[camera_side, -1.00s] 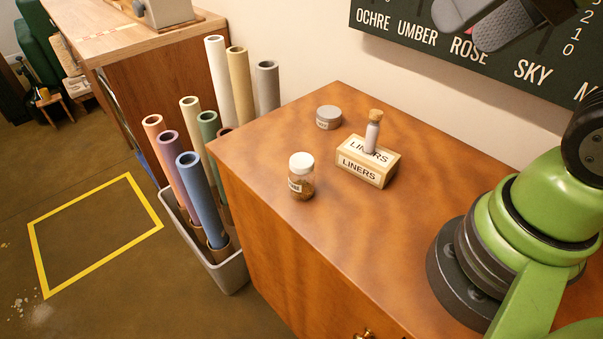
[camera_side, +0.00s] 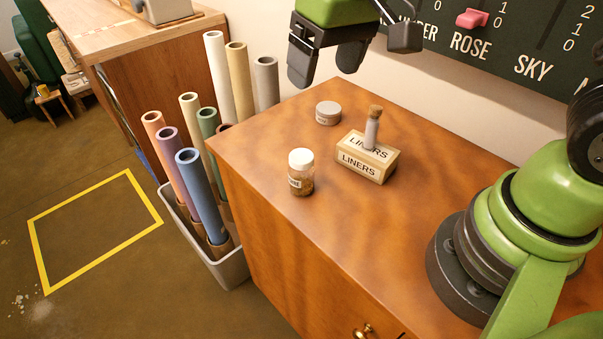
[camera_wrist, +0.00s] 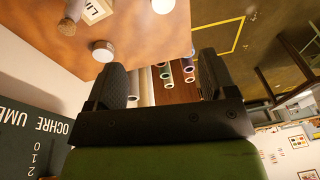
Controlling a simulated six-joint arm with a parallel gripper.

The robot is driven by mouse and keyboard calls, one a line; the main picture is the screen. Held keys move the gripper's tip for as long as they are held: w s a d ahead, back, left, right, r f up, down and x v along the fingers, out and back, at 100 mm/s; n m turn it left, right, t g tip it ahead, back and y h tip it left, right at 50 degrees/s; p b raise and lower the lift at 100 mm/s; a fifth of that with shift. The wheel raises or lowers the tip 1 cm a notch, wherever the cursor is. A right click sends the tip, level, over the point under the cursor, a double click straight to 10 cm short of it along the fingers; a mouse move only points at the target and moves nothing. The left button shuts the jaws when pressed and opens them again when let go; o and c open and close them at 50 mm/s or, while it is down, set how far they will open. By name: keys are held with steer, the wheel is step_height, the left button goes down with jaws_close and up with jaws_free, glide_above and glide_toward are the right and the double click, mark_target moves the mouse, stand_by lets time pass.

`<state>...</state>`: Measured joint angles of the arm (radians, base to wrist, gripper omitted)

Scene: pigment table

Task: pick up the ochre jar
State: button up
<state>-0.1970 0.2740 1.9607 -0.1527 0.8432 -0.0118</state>
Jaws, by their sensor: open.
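A clear jar (camera_side: 301,183) with a white lid and ochre-brown contents stands upright near the front left of the wooden cabinet top. Its label is too small to read surely. In the wrist view its white lid (camera_wrist: 163,5) shows at the top edge, and the rest is cut off. My gripper (camera_side: 326,72) is open and empty, high above the far left part of the cabinet top, up and behind the jar and apart from it. In the wrist view my gripper (camera_wrist: 163,75) shows both fingers spread, nothing between them.
Right of the jar is a LINERS box (camera_side: 366,158) with a corked vial (camera_side: 372,130) on it. A grey-lidded tin (camera_side: 328,113) stands behind. Left of the cabinet, a bin (camera_side: 228,268) holds several rolls. A lettered board (camera_side: 475,55) hangs behind.

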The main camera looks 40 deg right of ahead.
steer(key=n+g+h, duration=0.1)
steer(key=g, duration=0.1)
glide_above(300, 155)
steer(key=f, duration=0.9)
steer(key=shift+w+a, duration=0.1)
steer(key=shift+a, duration=0.1)
steer(key=shift+n, duration=0.3)
step_height(300, 155, down, 4)
steer(key=shift+f, duration=0.2)
steer(key=f, duration=0.6)
steer(key=shift+d, duration=0.2)
steer(key=c, duration=1)
